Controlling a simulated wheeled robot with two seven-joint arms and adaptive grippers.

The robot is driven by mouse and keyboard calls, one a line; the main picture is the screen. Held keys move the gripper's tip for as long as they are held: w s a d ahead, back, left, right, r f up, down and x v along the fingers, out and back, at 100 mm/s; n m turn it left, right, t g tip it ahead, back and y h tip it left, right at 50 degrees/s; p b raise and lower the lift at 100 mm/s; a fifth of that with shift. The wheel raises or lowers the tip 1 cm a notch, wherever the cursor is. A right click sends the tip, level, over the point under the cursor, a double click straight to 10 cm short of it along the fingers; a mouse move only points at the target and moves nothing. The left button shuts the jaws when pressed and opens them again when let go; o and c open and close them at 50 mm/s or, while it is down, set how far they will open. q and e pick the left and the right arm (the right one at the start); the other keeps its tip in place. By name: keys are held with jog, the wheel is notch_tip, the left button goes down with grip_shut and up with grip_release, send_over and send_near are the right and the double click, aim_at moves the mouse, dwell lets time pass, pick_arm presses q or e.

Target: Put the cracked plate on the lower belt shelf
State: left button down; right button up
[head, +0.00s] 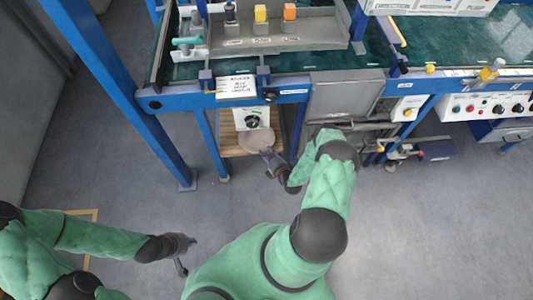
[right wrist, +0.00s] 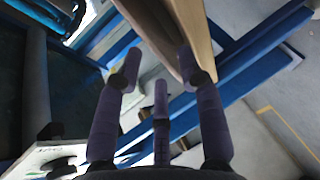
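The plate (head: 256,141), a pale pinkish-beige disc, is at the lower belt shelf (head: 229,147), a wooden slatted board under the blue bench. I cannot make out a crack, or whether the plate rests fully on the wood. My right gripper (head: 269,157) is at the plate's near right edge. In the right wrist view its fingers (right wrist: 160,72) are spread apart beside the shelf's wooden edge (right wrist: 200,35), with no plate clearly visible between them. My left gripper (head: 184,255) is open and empty over the floor at lower left.
A white box with a black dial (head: 252,119) stands behind the plate. A blue leg (head: 212,146) borders the shelf on the left. The green belt (head: 440,45) runs above, with a grey tray (head: 280,32) on it. A metal chute (head: 345,97) is to the right. The front floor is clear.

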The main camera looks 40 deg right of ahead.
jog(key=d+p+v, duration=0.1)
jog(key=p+v, duration=0.3)
jog(key=v, duration=0.6)
jog(key=w+a+r+m+g+y, duration=0.25)
jog(key=a+m+g, duration=0.2)
jog(key=a, duration=0.35)
jog(key=w+a+r+m+g+y, duration=0.25)
jog(key=a+m, duration=0.25)
jog(key=a, duration=0.3)
jog(key=s+a+r+m+g, duration=0.7)
jog(key=s+a+r+m, duration=0.2)
jog(key=s+a+r, duration=0.3)
jog(key=shift+s+y, duration=0.3)
jog(key=shift+s, duration=0.8)
jog(key=shift+r, duration=0.1)
